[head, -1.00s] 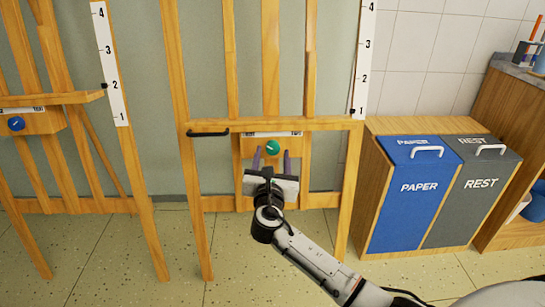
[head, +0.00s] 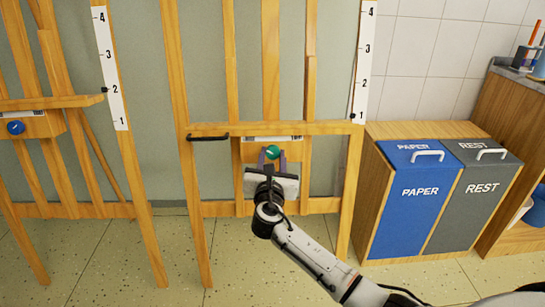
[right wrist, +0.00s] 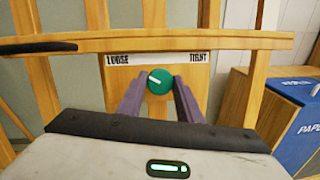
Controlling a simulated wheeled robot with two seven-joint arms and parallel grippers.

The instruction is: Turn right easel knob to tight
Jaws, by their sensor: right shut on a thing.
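The right easel (head: 262,127) stands in the middle of the head view. Its green knob (head: 272,152) sits on a wooden block below the ledge, and it also shows in the right wrist view (right wrist: 160,81). The knob's white mark slants to the upper left, toward the LOOSE end of the label strip (right wrist: 157,59); TIGHT is at the right end. My right gripper (right wrist: 158,84) is shut on the knob, with one purple finger on its left and one on its right. My left gripper is not in view.
The ledge (head: 300,128) with a black handle (head: 208,136) runs just above the knob. Another easel with a blue knob (head: 16,127) stands at left. A blue PAPER bin (head: 413,215) and a grey REST bin (head: 465,205) stand at right.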

